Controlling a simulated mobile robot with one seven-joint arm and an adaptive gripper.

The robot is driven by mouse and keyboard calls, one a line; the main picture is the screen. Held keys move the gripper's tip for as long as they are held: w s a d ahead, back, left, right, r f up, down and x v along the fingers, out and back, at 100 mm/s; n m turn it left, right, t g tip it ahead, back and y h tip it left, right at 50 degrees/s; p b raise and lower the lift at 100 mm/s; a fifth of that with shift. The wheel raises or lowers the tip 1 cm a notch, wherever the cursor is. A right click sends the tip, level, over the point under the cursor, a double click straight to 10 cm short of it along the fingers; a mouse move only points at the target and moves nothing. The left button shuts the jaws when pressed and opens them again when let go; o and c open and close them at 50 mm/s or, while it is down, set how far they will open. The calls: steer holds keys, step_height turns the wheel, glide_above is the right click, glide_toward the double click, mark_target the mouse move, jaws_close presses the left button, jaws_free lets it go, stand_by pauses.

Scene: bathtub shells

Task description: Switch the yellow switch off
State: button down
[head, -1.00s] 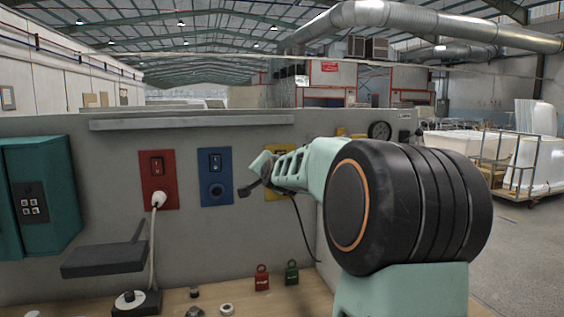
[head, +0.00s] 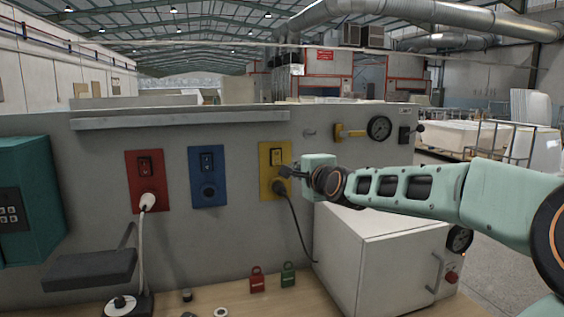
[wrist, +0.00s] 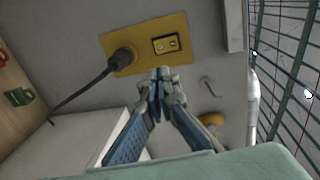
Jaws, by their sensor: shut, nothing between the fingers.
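The yellow switch plate (head: 267,160) is on the grey wall panel, with a small black-framed rocker switch (head: 277,156) in its upper part. A black plug with a cord is in the plate's lower socket. The wrist view shows the yellow plate (wrist: 143,50), the rocker switch (wrist: 166,43) and the black plug (wrist: 122,60). My gripper (wrist: 164,74) is shut and empty, its fingertips just beside the plate's edge near the rocker. In the head view my gripper (head: 284,171) is at the plate's right side. I cannot tell whether the fingertips touch it.
A red plate (head: 145,180) with a white plug and a blue plate (head: 208,177) are to the left. A white box (head: 375,250) stands below my arm. Padlocks lie on the bench.

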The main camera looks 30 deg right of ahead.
steer(key=shift+r, duration=0.1)
stand_by(0.3)
steer(key=p, duration=0.1)
glide_toward(278, 162)
steer(key=shift+x, duration=0.85)
steer(key=shift+p+x, duration=0.8)
steer(key=shift+x, duration=1.75)
steer(key=shift+d, duration=0.1)
